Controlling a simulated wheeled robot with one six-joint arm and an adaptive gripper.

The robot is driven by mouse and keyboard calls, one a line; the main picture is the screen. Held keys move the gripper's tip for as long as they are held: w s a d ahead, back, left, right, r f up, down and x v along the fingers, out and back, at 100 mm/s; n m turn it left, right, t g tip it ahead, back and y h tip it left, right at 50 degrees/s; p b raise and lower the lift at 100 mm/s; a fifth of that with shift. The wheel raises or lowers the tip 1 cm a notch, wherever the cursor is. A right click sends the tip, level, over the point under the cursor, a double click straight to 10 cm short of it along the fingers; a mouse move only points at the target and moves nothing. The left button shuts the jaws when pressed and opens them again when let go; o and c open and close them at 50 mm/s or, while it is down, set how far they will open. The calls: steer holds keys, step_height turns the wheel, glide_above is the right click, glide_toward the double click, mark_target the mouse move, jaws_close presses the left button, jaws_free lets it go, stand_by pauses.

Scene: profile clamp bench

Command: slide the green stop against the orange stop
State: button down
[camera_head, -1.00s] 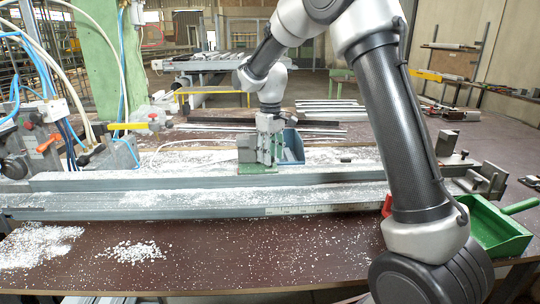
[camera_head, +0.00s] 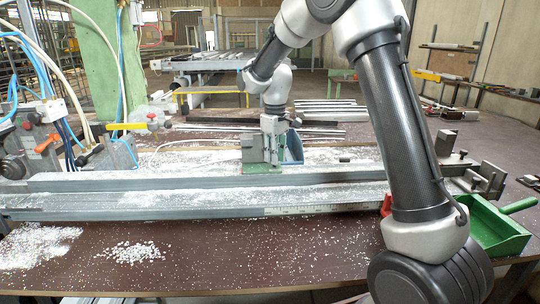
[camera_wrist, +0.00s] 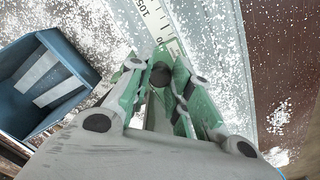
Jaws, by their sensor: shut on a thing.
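The green stop (camera_head: 255,152) stands upright on the long grey rail behind the front profile in the head view, with worn grey-green sides and a green foot. My gripper (camera_head: 272,130) comes down onto it from above and is shut on it. In the wrist view my gripper (camera_wrist: 163,72) points down at the rail beside a printed scale; green shows around its fingers, and the stop's outline is hard to make out. I cannot make out the orange stop for certain in either view; my forearm covers part of the rail's right side.
A blue bin (camera_head: 293,147) stands close behind the stop, and in the wrist view the bin (camera_wrist: 30,98) is at left. White chips litter the rail and the bench (camera_head: 250,250). A green dustpan (camera_head: 497,232) lies at right. A clamp with an orange handle (camera_head: 47,144) is at left.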

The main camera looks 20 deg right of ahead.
steer(key=s+d, duration=0.2)
steer(key=d, duration=1.1)
steer(key=s+d, duration=0.3)
steer(key=d, duration=1)
steer(key=s+d, duration=0.2)
steer(key=d, duration=1.1)
steer(key=shift+s, duration=0.4)
steer(key=c, duration=1.3)
jaws_free()
steer(key=shift+o, duration=0.2)
step_height(320, 180, up, 12)
